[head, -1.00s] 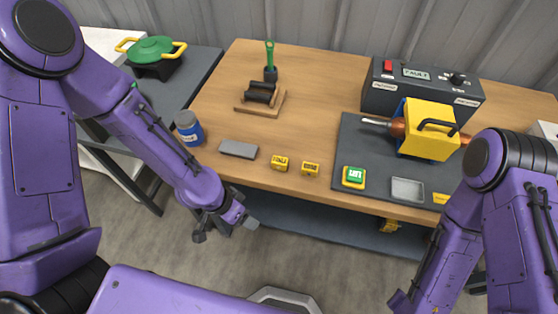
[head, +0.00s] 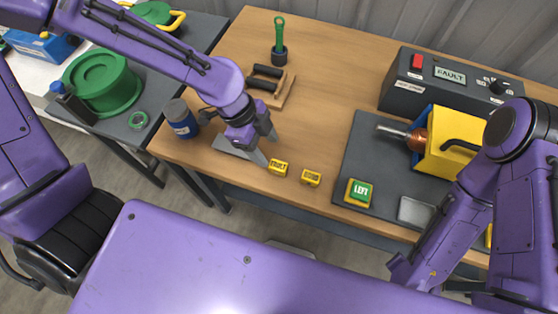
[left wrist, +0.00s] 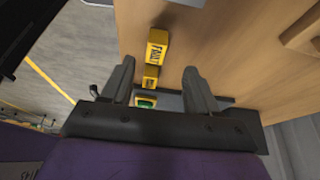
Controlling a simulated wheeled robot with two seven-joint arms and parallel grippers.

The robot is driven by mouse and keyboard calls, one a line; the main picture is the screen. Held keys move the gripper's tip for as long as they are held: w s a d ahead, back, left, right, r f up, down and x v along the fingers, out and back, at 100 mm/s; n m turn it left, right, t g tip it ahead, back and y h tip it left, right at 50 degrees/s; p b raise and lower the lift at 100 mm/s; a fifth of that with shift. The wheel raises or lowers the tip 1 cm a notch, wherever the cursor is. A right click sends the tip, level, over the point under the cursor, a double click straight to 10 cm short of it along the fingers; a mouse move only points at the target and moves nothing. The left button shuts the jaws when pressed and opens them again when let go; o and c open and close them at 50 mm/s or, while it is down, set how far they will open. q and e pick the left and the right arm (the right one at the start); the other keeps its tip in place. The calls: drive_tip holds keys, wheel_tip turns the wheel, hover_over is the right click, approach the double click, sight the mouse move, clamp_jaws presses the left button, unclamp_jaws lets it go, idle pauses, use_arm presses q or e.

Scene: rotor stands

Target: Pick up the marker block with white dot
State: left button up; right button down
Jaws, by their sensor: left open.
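Two small yellow blocks with dark lettering stand near the front edge of the wooden table: a left block (head: 278,167) and a right block (head: 311,178). I see no white dot on either. My left gripper (head: 266,146) is open and empty, just behind and left of the left block. In the left wrist view, a yellow block (left wrist: 158,48) with a label like "FAULT" lies beyond the open fingers (left wrist: 157,80), with a second yellow block (left wrist: 151,77) below it. My right arm shows at the right, but its gripper does not.
A green-topped button block (head: 359,193) and a yellow machine (head: 450,143) are on the dark mat at right. A wooden stand (head: 270,85) is behind.

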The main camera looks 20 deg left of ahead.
sight(277, 165)
use_arm(q)
drive_tip(key=x, duration=0.7)
drive_tip(key=shift+s+d+r, duration=0.15)
drive_tip(key=shift+s+d, duration=0.05)
drive_tip(key=shift+s, duration=0.1)
drive_tip(key=c, duration=1.1)
drive_tip(key=shift+o, duration=0.2)
drive_tip(key=shift+r, duration=0.1)
